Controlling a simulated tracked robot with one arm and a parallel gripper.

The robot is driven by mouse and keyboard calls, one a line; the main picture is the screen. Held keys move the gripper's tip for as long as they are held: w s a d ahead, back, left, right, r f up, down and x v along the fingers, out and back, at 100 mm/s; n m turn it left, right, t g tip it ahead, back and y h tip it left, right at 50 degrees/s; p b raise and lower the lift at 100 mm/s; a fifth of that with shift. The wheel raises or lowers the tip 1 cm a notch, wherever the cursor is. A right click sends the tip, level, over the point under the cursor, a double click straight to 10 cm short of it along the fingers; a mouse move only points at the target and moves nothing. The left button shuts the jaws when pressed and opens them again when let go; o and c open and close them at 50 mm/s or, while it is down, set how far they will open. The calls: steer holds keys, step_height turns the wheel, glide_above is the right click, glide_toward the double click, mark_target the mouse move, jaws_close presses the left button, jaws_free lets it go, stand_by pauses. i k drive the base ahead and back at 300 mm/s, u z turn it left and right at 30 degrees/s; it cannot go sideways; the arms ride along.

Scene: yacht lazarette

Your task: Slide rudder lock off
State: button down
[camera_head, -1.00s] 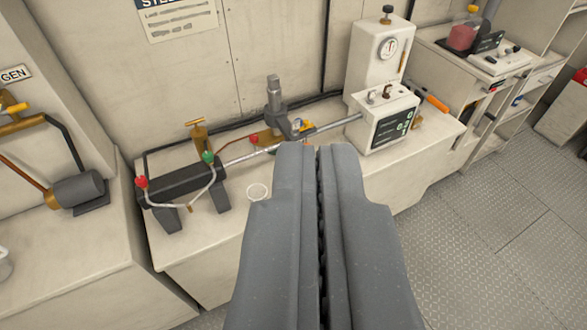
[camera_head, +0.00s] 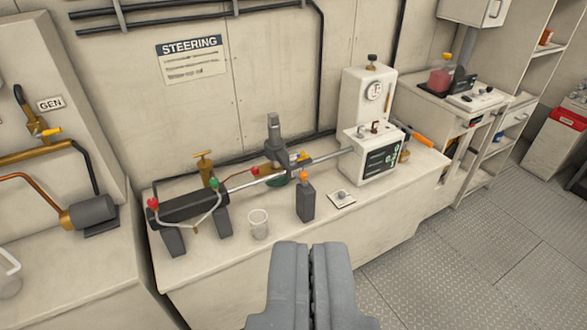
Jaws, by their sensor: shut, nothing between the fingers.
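The steering assembly stands on the pale bench below the STEERING sign. It has a dark cylinder (camera_head: 188,207) on two feet and a bright rod (camera_head: 245,183) running right. A grey upright post with an arm (camera_head: 274,142) stands by the rod, with small brass and yellow parts (camera_head: 299,157) beside it. I cannot tell which part is the rudder lock. My gripper (camera_head: 311,245) is shut and empty at the bottom centre, apart from the assembly and in front of the bench.
A clear cup (camera_head: 258,224), a dark bottle with an orange top (camera_head: 306,198) and a small white plate with a knob (camera_head: 342,198) stand along the bench front. A white control box (camera_head: 376,152) stands right. Open grey floor (camera_head: 450,270) lies at lower right.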

mark_target(302, 176)
steer(key=u, duration=0.3)
steer(key=i, duration=2)
steer(key=z, duration=0.5)
